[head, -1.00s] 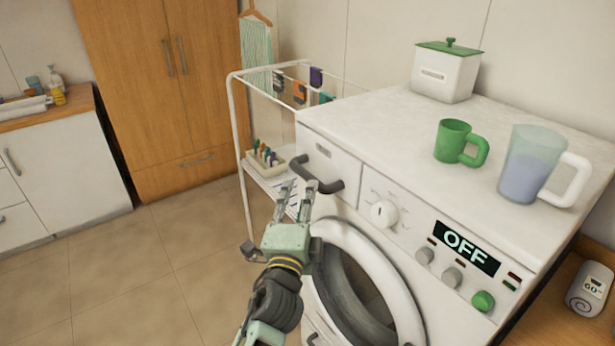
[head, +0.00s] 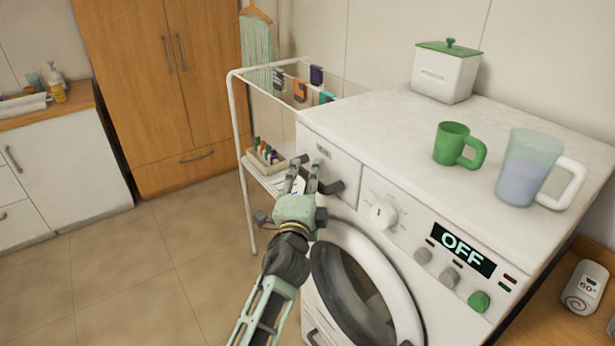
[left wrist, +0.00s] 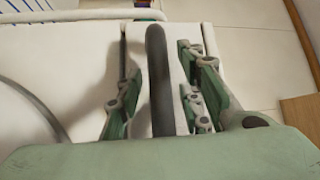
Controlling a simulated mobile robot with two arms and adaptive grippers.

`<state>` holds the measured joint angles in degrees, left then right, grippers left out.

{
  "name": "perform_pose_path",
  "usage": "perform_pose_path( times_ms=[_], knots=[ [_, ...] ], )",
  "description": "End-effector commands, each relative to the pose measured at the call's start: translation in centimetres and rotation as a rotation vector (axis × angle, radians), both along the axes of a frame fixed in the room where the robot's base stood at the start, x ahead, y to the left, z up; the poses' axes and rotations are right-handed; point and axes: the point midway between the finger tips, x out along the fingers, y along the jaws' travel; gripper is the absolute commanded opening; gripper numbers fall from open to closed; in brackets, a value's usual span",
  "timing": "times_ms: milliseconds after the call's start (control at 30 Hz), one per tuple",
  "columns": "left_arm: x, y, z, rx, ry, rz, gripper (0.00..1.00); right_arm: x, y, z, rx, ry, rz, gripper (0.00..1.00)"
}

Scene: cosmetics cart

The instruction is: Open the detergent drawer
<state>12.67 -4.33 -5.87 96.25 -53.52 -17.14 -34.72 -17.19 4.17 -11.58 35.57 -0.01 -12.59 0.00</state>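The detergent drawer (head: 324,167) is the white panel with a dark curved handle at the upper left of the washing machine's front. It looks shut, flush with the front. My left gripper (head: 304,172) is at the handle. In the left wrist view, the dark handle (left wrist: 160,80) runs between the two open fingers of the left gripper (left wrist: 160,100), with gaps visible on both sides. In the head view the gripper hides part of the handle. My right gripper is in neither view.
The washing machine (head: 400,150) carries a green mug (head: 452,143), a measuring jug (head: 528,168) and a lidded white box (head: 446,72). Its display reads OFF. A drying rack (head: 237,140) stands close to its left side. The floor (head: 150,260) to the left is clear.

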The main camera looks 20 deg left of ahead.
Motion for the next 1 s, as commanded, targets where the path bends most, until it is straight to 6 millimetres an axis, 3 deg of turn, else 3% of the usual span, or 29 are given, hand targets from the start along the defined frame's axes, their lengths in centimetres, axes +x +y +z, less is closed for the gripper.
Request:
perform_pose_path(
  times_ms=[367,1000],
  knots=[
    [-0.02,0.0,-0.04,0.0,0.001,0.0,0.0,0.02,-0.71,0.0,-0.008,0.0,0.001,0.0],
    [-0.77,0.58,-0.15,-0.003,0.005,0.0,0.0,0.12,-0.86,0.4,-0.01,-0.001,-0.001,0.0]
  ],
)
